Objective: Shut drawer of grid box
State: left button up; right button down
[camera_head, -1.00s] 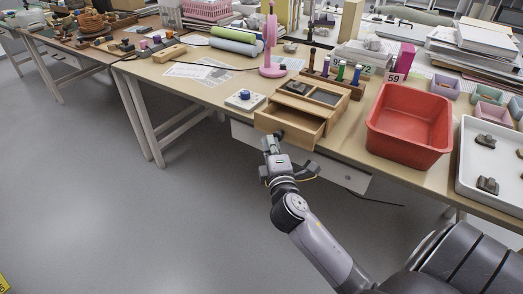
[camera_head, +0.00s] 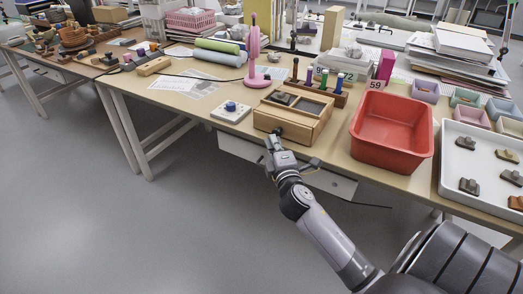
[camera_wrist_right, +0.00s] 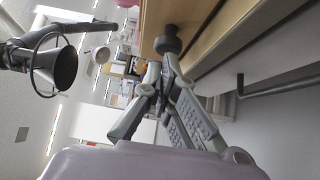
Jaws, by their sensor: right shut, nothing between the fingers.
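The wooden grid box (camera_head: 318,108) stands near the front edge of the table, with compartments on top. A dark piece lies in its left compartment. Its drawer front (camera_head: 290,133) now looks flush with the box; any small gap is too fine to tell. The dark round drawer knob (camera_wrist_right: 168,40) shows in the right wrist view. My right gripper (camera_head: 273,142) is shut and empty, its fingertips (camera_wrist_right: 166,62) against or very close to the knob. My left gripper is not in view.
A red bin (camera_head: 393,150) stands to the right of the box, and a white tray (camera_head: 452,188) with several sherds beyond it. A white device with a blue knob (camera_head: 231,110) is to the left, a pink stand (camera_head: 255,60) behind. Floor in front is clear.

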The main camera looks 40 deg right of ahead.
jog(key=v, duration=1)
jog(key=shift+s+a, duration=0.2)
jog(key=shift+a, duration=0.05)
jog(key=shift+f, duration=0.15)
